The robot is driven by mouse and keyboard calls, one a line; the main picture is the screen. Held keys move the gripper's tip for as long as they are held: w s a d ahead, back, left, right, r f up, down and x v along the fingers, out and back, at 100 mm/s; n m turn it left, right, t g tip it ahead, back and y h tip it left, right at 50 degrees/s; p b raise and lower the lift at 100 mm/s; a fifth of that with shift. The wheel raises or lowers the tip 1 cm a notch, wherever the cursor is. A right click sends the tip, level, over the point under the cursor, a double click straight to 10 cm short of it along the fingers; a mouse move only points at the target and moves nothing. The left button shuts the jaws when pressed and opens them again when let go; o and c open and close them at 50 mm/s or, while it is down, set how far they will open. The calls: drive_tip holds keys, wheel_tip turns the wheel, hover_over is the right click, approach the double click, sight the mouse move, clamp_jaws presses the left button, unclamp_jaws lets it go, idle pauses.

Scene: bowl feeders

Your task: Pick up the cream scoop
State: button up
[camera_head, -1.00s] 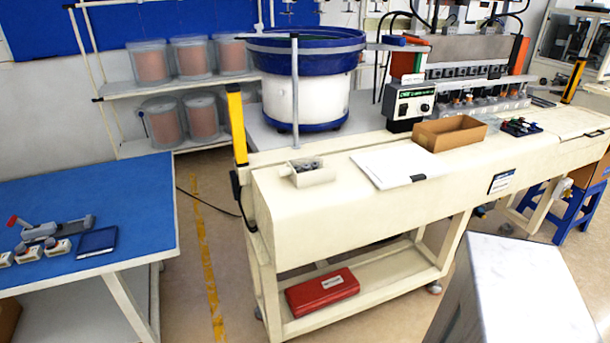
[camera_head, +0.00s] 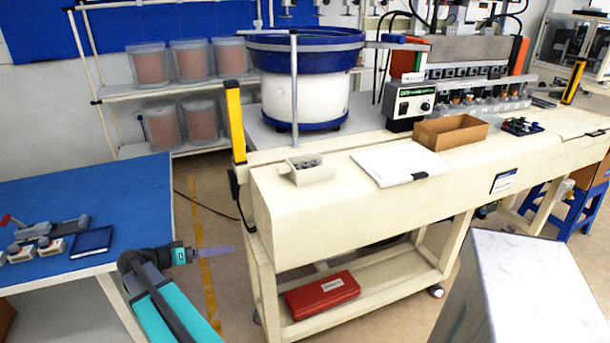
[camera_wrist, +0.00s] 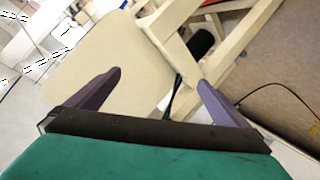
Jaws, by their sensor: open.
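The cream scoop (camera_head: 314,176) appears to be the small open cream container near the left end of the cream bench top, with small grey parts inside. My gripper (camera_head: 232,250) is left of and below it, in the gap between the blue table and the bench, clear of both. It points right toward the bench. In the wrist view my gripper (camera_wrist: 159,79) has its two purple fingers wide apart with nothing between them. I cannot make out the scoop in that view.
The cream bench (camera_head: 350,232) has white papers (camera_head: 400,162) and a cardboard box (camera_head: 437,143) right of the scoop. A yellow post (camera_head: 235,122) and the bowl feeder (camera_head: 305,95) stand behind it. A red case (camera_head: 322,294) lies on the lower shelf. The blue table (camera_head: 120,200) is at left.

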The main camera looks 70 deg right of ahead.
drive_tip(key=s+d+r+m+g+h, duration=0.1)
drive_tip(key=s+d+r+m, duration=0.15)
drive_tip(key=r, duration=0.35)
drive_tip(key=s+d+r+m+g, duration=0.1)
drive_tip(key=d+r+m+g, duration=0.15)
drive_tip(key=d+r, duration=0.2)
drive_tip(key=m+g+b, duration=0.2)
drive_tip(key=m+g, duration=0.1)
drive_tip(key=m, duration=0.3)
approach(286, 166)
drive_tip(key=shift+s+d+f+y, duration=0.2)
drive_tip(key=shift+s+d+y, duration=0.05)
drive_tip(key=shift+d+y, duration=0.15)
drive_tip(key=shift+s+d, duration=0.15)
drive_tip(key=shift+s, duration=0.05)
drive_tip(key=shift+s, duration=0.1)
drive_tip(key=shift+p+x, duration=0.75)
drive_tip(key=shift+x, duration=3.45)
drive_tip(key=shift+d, duration=0.1)
